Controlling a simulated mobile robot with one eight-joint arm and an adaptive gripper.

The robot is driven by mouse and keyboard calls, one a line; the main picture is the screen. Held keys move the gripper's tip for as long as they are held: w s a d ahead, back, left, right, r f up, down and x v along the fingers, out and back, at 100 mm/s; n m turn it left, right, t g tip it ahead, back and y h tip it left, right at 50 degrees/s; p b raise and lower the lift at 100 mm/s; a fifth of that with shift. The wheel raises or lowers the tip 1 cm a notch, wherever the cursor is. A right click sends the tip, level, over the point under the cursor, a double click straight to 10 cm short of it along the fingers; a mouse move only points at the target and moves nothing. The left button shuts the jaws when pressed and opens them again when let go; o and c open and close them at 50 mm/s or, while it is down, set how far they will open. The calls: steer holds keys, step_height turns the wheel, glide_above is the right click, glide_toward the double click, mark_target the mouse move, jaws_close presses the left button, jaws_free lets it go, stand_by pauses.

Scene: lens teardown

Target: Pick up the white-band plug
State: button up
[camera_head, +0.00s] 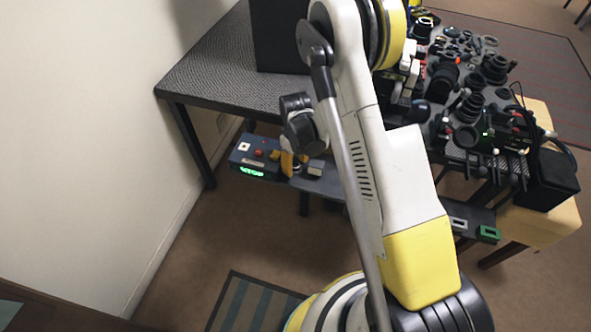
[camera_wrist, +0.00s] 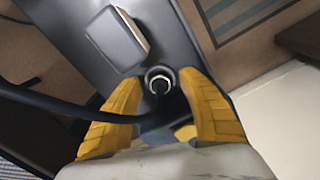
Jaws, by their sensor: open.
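The white-band plug (camera_wrist: 160,82) is most likely the round dark piece with a pale ring, seen nearly end-on on a dark grey surface in the wrist view. My gripper (camera_wrist: 156,76) is open, with one yellow finger on each side of this piece. I cannot tell whether the fingers touch it. In the head view my gripper (camera_head: 289,165) is low beside the dark bench, partly hidden by my arm, and I cannot make out the plug there.
A black cable (camera_wrist: 60,107) crosses toward the fingers. A box with a green display (camera_head: 252,160) is left of my gripper. A table crowded with lens parts (camera_head: 470,95) is at the right.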

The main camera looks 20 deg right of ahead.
mark_target(295, 164)
steer(key=shift+r, duration=0.1)
jaws_close()
step_height(295, 164, up, 10)
steer(key=p, duration=0.4)
steer(key=shift+p, duration=0.35)
